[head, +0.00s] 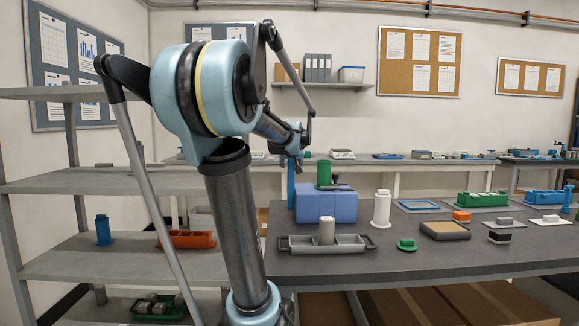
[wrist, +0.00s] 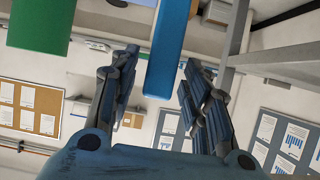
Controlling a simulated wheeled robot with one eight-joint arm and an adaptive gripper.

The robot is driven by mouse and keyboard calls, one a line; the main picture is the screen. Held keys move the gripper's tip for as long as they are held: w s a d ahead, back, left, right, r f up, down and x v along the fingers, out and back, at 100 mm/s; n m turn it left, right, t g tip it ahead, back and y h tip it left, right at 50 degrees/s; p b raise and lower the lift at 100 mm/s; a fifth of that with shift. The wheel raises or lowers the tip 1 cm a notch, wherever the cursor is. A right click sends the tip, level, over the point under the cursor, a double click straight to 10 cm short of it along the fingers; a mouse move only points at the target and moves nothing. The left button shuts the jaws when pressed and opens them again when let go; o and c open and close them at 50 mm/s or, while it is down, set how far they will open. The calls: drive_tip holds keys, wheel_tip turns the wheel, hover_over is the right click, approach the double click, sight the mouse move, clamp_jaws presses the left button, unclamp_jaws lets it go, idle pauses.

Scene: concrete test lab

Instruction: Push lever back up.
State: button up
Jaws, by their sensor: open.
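A blue upright bar, which looks like the lever (head: 291,184), stands at the left side of a blue box (head: 325,207) on the dark table. In the wrist view the blue bar (wrist: 172,45) comes in from the top edge and ends between the two fingers in the picture, with visible gaps on both sides. My gripper (head: 296,150) is at the bar's upper end. In the wrist view my gripper (wrist: 160,60) is open and holds nothing. Its depth relative to the bar is hard to tell. The lever's pivot is hidden.
A grey tray (head: 350,242) with a pale cylinder is in front. A white bottle-shaped part (head: 381,208) is to the right. Grey shelves (head: 100,187) stand at left.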

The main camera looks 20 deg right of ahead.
drive_tip(key=v, duration=0.9)
drive_tip(key=shift+s, duration=0.1)
idle(0.4)
